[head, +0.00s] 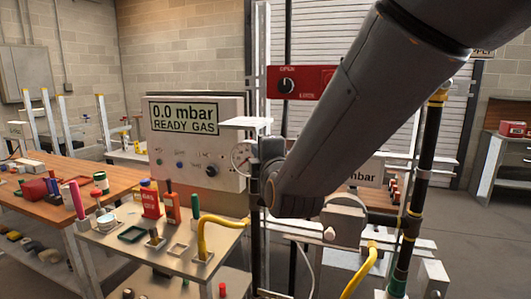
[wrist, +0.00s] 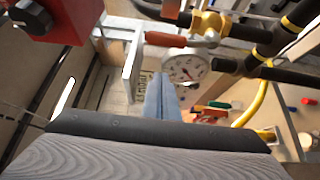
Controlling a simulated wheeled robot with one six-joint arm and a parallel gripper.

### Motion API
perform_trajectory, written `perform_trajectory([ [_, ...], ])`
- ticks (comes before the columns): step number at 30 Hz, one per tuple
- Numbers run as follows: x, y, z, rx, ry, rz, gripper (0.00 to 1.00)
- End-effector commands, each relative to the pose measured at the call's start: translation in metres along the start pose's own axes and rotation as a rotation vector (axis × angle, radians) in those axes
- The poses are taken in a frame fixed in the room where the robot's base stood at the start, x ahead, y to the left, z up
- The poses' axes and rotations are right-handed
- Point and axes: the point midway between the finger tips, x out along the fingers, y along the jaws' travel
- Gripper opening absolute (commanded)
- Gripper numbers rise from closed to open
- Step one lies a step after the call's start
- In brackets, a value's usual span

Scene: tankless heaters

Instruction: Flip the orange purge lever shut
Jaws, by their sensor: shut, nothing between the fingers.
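An orange-red lever (wrist: 167,40) lies roughly level across the upper middle of the wrist view, beside a yellow valve body (wrist: 211,23) on the dark pipework. My gripper (wrist: 160,77) is shut and empty. Its blue-grey fingertips point toward the lever and appear just short of it; I cannot tell whether they touch. In the head view my arm covers this area, and I cannot make out the lever or my fingers there.
A round gauge (wrist: 186,68) is close to the right of my fingertips. A red box with a knob (head: 300,83) and dark pipes (head: 428,150) stand close around. A white display panel (head: 197,140) reads 0.0 mbar, READY GAS. A bench (head: 135,238) holds tools at left.

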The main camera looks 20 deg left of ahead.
Motion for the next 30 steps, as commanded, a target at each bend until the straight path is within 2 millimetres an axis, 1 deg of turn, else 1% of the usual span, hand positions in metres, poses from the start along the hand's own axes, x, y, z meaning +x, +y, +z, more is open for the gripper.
perform_trajectory([
  [1, 0.009, 0.001, 0.000, 0.000, -0.001, -0.001, 0.00],
  [3, 0.020, 0.001, 0.000, 0.000, 0.000, -0.001, 0.00],
  [4, 0.022, 0.001, 0.002, 0.000, -0.001, -0.001, 0.00],
  [7, 0.013, 0.001, 0.020, 0.000, -0.004, -0.002, 0.00],
  [13, 0.008, 0.001, 0.035, 0.000, -0.001, -0.001, 0.00],
  [24, 0.007, 0.000, 0.038, 0.000, 0.001, -0.001, 0.00],
  [30, 0.008, -0.001, 0.034, 0.009, 0.008, 0.006, 0.00],
])
